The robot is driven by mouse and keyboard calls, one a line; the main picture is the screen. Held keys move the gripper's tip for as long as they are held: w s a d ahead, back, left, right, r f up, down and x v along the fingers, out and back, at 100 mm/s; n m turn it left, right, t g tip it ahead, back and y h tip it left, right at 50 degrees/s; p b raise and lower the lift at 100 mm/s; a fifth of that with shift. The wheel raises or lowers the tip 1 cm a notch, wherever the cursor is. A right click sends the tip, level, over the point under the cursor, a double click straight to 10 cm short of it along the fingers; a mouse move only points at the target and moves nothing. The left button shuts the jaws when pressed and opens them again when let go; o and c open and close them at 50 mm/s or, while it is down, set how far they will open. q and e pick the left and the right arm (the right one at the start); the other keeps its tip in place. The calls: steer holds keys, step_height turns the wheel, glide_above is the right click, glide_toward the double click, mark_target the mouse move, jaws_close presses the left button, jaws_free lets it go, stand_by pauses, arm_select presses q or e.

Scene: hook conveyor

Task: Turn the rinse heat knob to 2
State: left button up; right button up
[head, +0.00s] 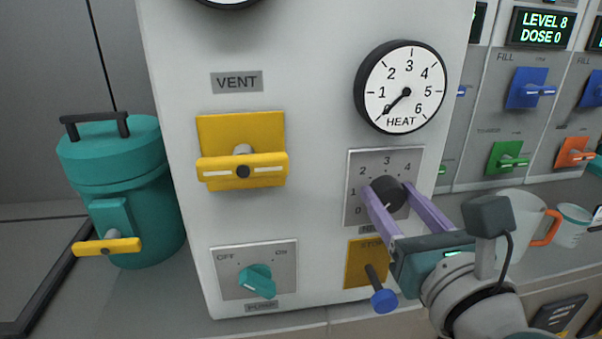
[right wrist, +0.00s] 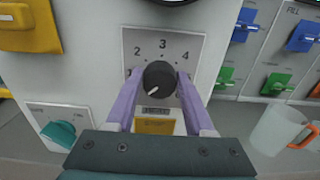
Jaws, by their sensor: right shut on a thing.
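The heat knob (head: 387,194) is a round black dial on a grey plate (head: 353,216) with a printed number scale. It also shows in the right wrist view (right wrist: 159,77), where its white mark points to the lower left, toward the low end of the scale. My right gripper (head: 388,193) is shut on the knob, one purple finger on each side. The round HEAT gauge (head: 420,88) above has its needle pointing lower left, below the 1. The fingers hide part of the scale. My left gripper is not in view.
A yellow VENT handle (head: 241,168) and a teal pump knob (head: 257,281) are on the same white panel. A blue-tipped STOP lever (head: 384,301) sticks out just below my right gripper. A teal canister (head: 122,200) stands left; a cup with an orange handle (head: 519,219) stands right.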

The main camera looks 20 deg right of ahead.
jaws_close()
steer(key=shift+m, duration=0.3)
steer(key=m+b, duration=0.2)
steer(key=shift+f+m, duration=0.1)
steer(key=shift+m, duration=0.3)
steer(key=m+b, duration=0.3)
steer(key=m, duration=0.2)
steer(key=shift+d, duration=0.15)
steer(key=m+b, duration=0.1)
steer(key=m, duration=0.4)
steer(key=shift+f+b, duration=0.1)
steer(key=shift+b, duration=0.25)
steer(key=m+b, duration=0.1)
steer(key=m, duration=0.3)
steer(key=shift+m, duration=0.3)
